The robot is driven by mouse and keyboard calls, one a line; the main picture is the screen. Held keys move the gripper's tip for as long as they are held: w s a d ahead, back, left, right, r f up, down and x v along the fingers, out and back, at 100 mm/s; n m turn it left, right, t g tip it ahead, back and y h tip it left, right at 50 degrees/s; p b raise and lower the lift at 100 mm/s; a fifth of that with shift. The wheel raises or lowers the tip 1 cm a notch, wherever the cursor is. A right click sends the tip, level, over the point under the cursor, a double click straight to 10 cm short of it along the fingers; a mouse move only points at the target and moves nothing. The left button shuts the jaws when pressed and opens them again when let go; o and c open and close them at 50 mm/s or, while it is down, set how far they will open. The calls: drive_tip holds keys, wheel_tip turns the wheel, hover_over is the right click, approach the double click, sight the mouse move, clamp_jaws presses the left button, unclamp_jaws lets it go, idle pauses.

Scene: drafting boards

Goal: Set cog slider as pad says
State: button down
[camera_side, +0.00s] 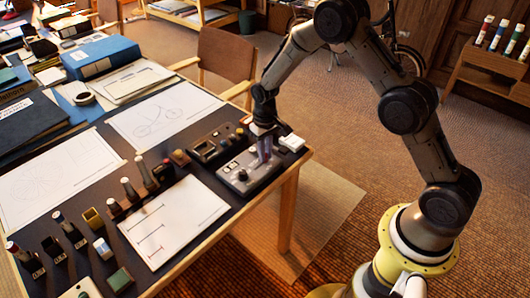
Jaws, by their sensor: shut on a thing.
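My gripper (264,158) points down over the middle of this panel and is shut on a small part there, which looks like the cog slider's handle. The fingers hide the handle, and its setting cannot be read. A small white block or pad (291,142) sits beside the panel at the table's right corner; any writing on it is too small to read.
A dark box with dials (207,150) stands just behind the panel. Several upright stamps or markers, drawings (158,118) and blue binders (100,58) crowd the table. A wooden chair (225,60) stands behind.

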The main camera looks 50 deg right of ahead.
sight(261, 165)
idle(0.6)
drive_tip(key=shift+a, duration=1.05)
drive_tip(key=c, duration=0.8)
unclamp_jaws()
wheel_tip(261, 165, up, 14)
